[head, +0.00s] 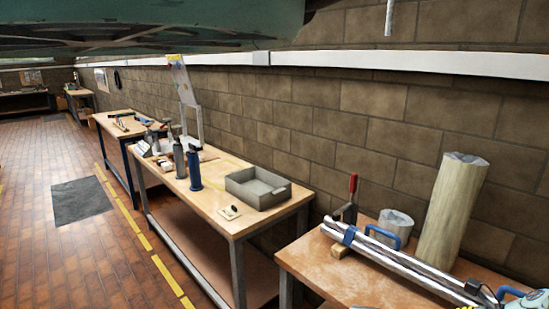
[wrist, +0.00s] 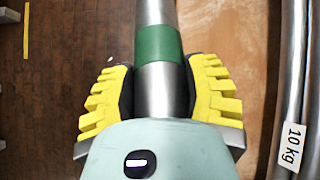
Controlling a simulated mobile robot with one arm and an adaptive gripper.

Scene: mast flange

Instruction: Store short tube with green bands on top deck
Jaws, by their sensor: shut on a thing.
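In the wrist view a grey metal tube with a green band (wrist: 159,43) runs up the middle between the yellow-padded fingers of my gripper (wrist: 161,92). My gripper is shut on the tube just below the green band. The tube's far end is out of frame and its near end is hidden behind the gripper body. In the head view a small part of my gripper seems to show in the lower right corner. I cannot tell which surface is the top deck.
Long metal tubes (head: 392,259) with blue handles lie on the near wooden table (head: 318,263), beside a clamp (head: 351,196), a grey cup (head: 396,226) and a tall pale cylinder (head: 449,214). They also show, labelled 10 kg, in the wrist view (wrist: 290,95). A bench beyond holds a grey bin (head: 258,189).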

